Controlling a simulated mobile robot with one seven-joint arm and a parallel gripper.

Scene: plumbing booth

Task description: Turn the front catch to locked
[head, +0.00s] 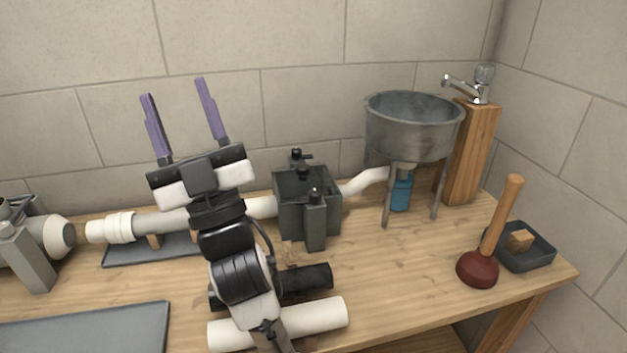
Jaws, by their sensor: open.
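A dark grey open-topped box (287,212) stands on the bench in the middle of the head view. What looks like the front catch (314,194) is a small black piece on top of the box's near post. A similar black catch (298,154) sits at the back of the box. The picture is too small to tell whether either is locked. My gripper (175,88) is raised to the upper left of the box, fingers pointing up in the picture. Its two purple fingers are wide apart with nothing between them.
A white pipe (262,207) meets the box. A metal basin (412,125) on legs stands right of it, with a tap (470,88) behind. A plunger (478,268) and a dark tray (540,257) are at the right. Bench between box and plunger is clear.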

